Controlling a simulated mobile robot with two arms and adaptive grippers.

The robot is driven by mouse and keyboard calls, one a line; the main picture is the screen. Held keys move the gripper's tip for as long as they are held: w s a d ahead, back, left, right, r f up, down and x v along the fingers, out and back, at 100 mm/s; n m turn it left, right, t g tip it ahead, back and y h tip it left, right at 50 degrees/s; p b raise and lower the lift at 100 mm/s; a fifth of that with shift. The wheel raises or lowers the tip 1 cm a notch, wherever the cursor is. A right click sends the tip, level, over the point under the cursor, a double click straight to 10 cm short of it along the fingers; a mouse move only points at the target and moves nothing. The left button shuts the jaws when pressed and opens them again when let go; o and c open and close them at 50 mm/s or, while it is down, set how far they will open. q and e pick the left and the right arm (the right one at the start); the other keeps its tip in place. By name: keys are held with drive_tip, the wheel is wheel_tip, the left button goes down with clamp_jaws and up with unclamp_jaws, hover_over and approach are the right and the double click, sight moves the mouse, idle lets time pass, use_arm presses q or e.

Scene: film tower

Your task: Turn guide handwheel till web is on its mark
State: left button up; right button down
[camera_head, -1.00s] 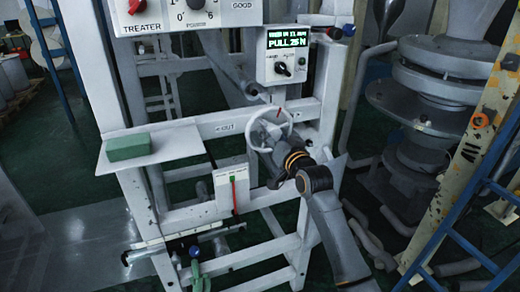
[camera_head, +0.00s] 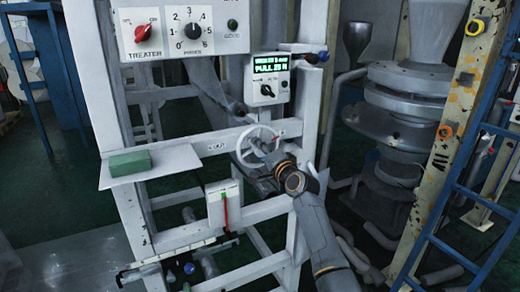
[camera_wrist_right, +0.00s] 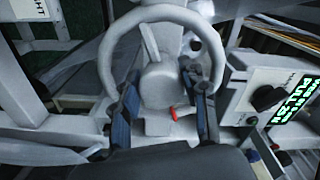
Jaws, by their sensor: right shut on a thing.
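The pale grey handwheel (camera_head: 258,146) sits on the front of the white machine frame. My right gripper (camera_head: 264,163) is at the wheel from the lower right. In the right wrist view the wheel's rim (camera_wrist_right: 163,14) arches above the hub, and the dark fingers of the right gripper (camera_wrist_right: 166,100) stand on either side of the hub area, shut on the handwheel. The exact contact is partly hidden. A white plate with a red vertical line (camera_head: 224,208) is below left of the wheel. I cannot make out the web clearly. My left gripper is not in view.
A display box (camera_head: 271,78) with green text reading PULL is above the wheel. A control panel (camera_head: 183,30) with a red switch is at upper left. A green block (camera_head: 130,163) lies on a shelf (camera_head: 180,160). A blue ladder (camera_head: 448,225) stands at right.

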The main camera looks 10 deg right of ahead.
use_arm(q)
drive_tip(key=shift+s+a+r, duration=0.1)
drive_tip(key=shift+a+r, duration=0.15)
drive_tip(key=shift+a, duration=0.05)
use_arm(e)
drive_tip(key=shift+w+d+r+m, duration=0.1)
drive_tip(key=shift+d+r+m, duration=0.15)
drive_tip(key=shift+r+m, duration=0.3)
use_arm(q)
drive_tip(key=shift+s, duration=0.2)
use_arm(e)
drive_tip(key=c, duration=0.8)
unclamp_jaws()
drive_tip(key=shift+c, duration=0.2)
drive_tip(key=shift+o, duration=0.8)
drive_tip(key=shift+w+f, duration=0.15)
drive_tip(key=shift+f, duration=0.15)
drive_tip(key=shift+d+f, duration=0.1)
